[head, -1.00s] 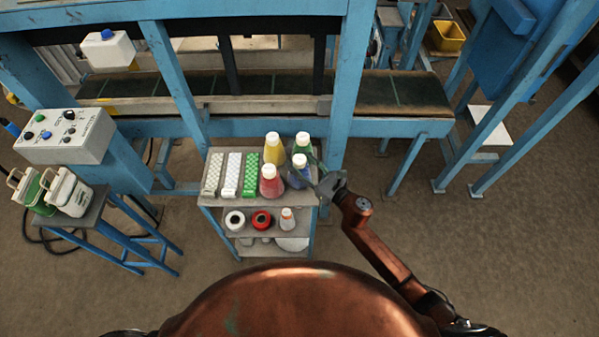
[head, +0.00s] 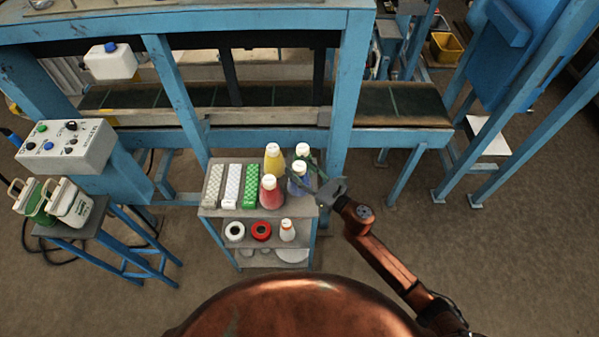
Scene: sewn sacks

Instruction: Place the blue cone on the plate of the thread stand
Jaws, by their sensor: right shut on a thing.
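The blue cone (head: 296,186) with a white top is at the right edge of the small cart's top shelf, beside the other cones. My right gripper (head: 306,180) reaches in from the right and is shut on the blue cone, hiding part of it. Whether the cone's base touches the shelf is hard to tell. I cannot make out a thread stand or its plate in this view. My left gripper is not in view.
On the cart top (head: 225,211) stand a yellow cone (head: 273,163), a red cone (head: 271,194), a mostly hidden green cone (head: 303,152) and rows of small bobbins (head: 232,187). Rolls (head: 261,231) lie on the lower shelf. A blue-framed conveyor (head: 400,107) is behind. Floor at right is free.

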